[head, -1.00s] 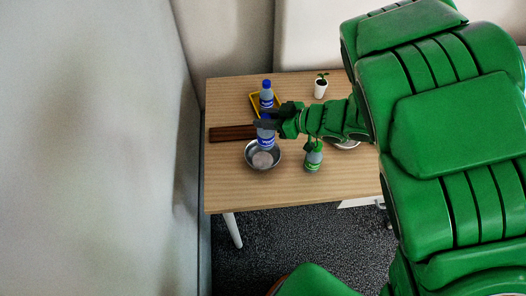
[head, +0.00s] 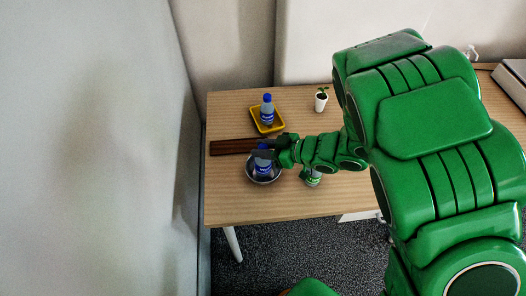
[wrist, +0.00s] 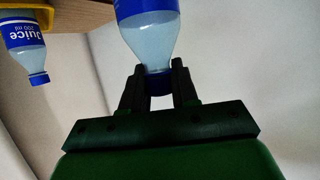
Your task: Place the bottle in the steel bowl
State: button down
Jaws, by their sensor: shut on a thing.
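A clear bottle with a blue label (head: 263,165) is upright in the head view, its lower part within the outline of the steel bowl (head: 277,180). I cannot tell whether its base touches the bowl's bottom. My gripper (head: 266,148) is at the top of this bottle. In the wrist view my gripper (wrist: 158,82) has its two fingers shut around the blue cap of the bottle (wrist: 150,40). The bowl does not show in the wrist view.
A similar bottle (head: 267,109) stands on a yellow tray (head: 257,126) behind; its label (wrist: 24,35) reads Juice. A dark wooden block (head: 228,147) lies left of the gripper. A green-labelled bottle (head: 313,180) stands right of the bowl, partly hidden. A potted plant (head: 321,102) stands behind.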

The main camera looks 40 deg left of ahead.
jog(key=shift+f, duration=1.05)
jog(key=c, duration=0.9)
grip_release()
jog(key=shift+o, duration=0.2)
jog(key=v, duration=1.2)
